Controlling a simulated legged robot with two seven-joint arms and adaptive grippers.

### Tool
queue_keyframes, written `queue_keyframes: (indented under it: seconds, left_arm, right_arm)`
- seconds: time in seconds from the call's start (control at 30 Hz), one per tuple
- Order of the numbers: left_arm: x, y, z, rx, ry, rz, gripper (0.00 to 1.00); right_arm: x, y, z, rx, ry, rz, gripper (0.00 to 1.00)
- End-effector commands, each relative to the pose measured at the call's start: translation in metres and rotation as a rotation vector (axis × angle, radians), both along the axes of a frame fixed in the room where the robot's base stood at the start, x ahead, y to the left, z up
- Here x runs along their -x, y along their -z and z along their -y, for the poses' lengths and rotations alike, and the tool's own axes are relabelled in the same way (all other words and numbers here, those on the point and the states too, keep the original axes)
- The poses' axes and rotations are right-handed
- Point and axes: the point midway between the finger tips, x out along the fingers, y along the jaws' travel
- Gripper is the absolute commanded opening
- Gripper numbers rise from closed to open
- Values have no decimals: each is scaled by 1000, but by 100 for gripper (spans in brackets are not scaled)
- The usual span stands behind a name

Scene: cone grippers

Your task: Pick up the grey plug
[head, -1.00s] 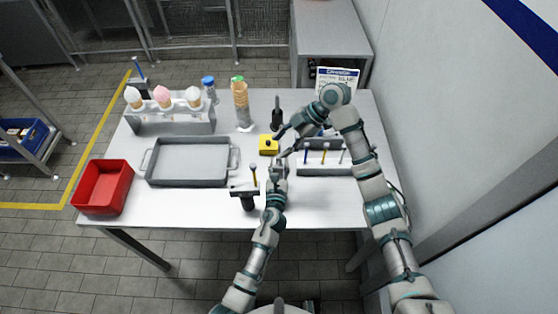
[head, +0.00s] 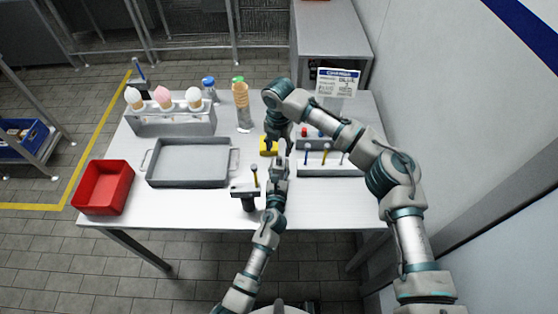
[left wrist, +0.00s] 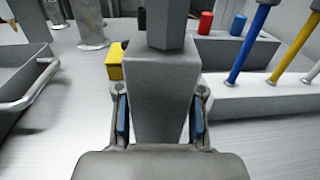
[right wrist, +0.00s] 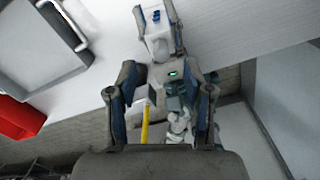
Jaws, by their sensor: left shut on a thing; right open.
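The grey plug (left wrist: 160,95), a grey block with a narrower grey post on top, stands between the two blue-padded fingers of my left gripper (left wrist: 160,120). My left gripper is shut on it; in the head view this gripper (head: 280,162) is over the table's middle, and I cannot tell whether the plug touches the table. My right gripper (head: 282,143) points down just behind the left one, close to the yellow block (head: 267,146). In the right wrist view my right gripper (right wrist: 165,95) is open, with my left gripper (right wrist: 157,35) beyond its fingers.
A rack (head: 330,170) with upright coloured sticks stands right of my grippers. A grey tray (head: 188,163), a red bin (head: 103,188) and a cone holder (head: 170,125) are at left. A black stand with a yellow stick (head: 246,190) is near the front. The front right of the table is clear.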

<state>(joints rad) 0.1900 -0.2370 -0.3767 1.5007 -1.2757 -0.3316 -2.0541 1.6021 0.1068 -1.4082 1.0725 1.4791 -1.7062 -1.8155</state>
Motion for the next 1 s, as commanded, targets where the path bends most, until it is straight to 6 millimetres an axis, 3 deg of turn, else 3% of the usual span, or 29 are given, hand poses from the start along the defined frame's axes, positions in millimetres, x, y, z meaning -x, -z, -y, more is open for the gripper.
queue_keyframes:
  seconds: [0.4, 0.7, 0.77, 0.9, 1.0]
  left_arm:
    - [0, 1, 0, -1, 0, -2, 0]
    - [0, 1, 0, -1, 0, -2, 0]
    - [0, 1, 0, -1, 0, -2, 0]
    - [0, 1, 0, -1, 0, -2, 0]
    - [0, 1, 0, -1, -1, -2, 0]
  right_arm:
    - [2, 51, 1, -1, 1, -2, 51]
    - [1, 59, 1, -2, 1, 0, 51]
    - [1, 58, 1, -2, 1, 0, 39]
    - [1, 58, 1, -2, 1, 0, 4]
    - [1, 58, 1, -2, 1, 0, 0]
